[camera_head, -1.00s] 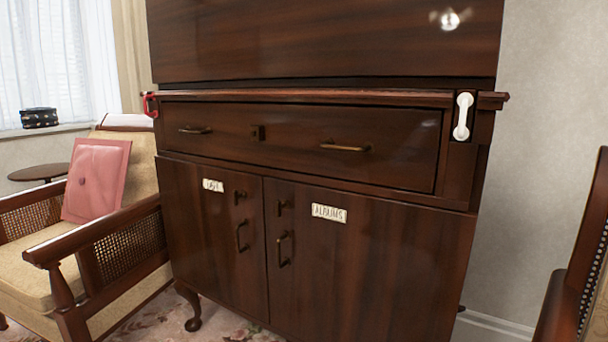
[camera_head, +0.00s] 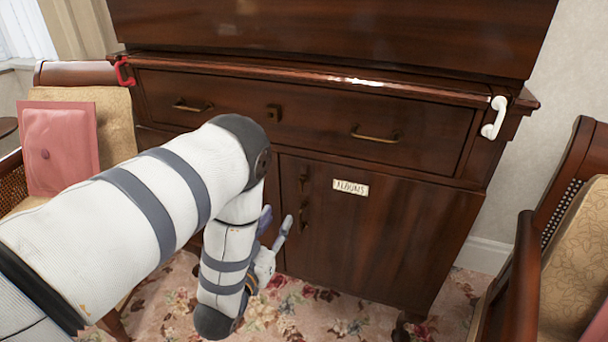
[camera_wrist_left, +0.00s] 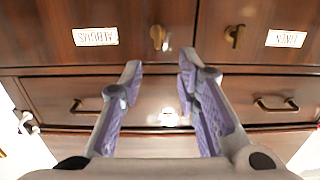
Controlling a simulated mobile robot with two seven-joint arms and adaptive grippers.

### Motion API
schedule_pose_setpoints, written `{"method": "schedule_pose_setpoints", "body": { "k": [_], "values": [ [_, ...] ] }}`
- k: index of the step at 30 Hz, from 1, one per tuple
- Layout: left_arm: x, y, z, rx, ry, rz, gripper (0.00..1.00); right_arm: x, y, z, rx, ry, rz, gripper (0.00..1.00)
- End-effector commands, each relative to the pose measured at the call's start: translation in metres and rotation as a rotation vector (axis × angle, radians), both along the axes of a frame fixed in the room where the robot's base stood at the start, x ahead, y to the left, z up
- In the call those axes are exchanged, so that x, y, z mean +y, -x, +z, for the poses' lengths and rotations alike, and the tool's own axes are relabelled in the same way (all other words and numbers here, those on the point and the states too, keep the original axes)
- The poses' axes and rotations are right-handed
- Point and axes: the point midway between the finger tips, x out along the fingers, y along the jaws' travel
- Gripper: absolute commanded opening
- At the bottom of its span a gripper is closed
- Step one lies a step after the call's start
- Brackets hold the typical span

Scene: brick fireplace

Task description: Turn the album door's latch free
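The album door (camera_head: 380,240) is the right cabinet door, dark wood and closed, with a white "ALBUMS" label (camera_head: 350,187). Its small brass latch (camera_head: 303,180) is near the door's left edge, above the brass pull handle (camera_head: 304,222). My left gripper (camera_head: 275,224) is in front of the doors, lower than the latch. In the left wrist view, which is upside down, my left gripper (camera_wrist_left: 160,65) is open and empty. The album latch (camera_wrist_left: 157,37) lies beyond the fingertips, roughly between them, apparently untouched. My right gripper is out of view.
The other door's latch (camera_wrist_left: 234,36) and label (camera_wrist_left: 286,39) show in the wrist view. A drawer (camera_head: 300,110) spans above the doors. Armchairs stand left (camera_head: 115,115) and right (camera_head: 560,250). A red handle (camera_head: 123,72) and white handle (camera_head: 494,118) flank the drawer.

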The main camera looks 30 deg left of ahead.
Motion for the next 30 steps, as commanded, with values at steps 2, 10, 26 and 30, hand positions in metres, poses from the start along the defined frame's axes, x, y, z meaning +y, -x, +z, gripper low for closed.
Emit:
{"method": "schedule_pose_setpoints", "body": {
  "k": [2, 10, 26, 30],
  "values": [
    [0.001, -0.004, 0.012, -0.028, -0.004, 0.000, 0.30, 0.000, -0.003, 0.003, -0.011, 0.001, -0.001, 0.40],
    [0.013, -0.054, 0.009, -0.031, -0.005, -0.001, 0.30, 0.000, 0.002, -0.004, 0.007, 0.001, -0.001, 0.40],
    [0.030, -0.121, 0.009, -0.025, -0.004, 0.001, 0.30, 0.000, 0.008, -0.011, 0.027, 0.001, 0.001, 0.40],
    [0.029, -0.120, 0.009, -0.025, -0.004, 0.001, 0.25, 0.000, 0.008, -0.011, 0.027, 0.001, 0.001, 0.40]
  ]
}}
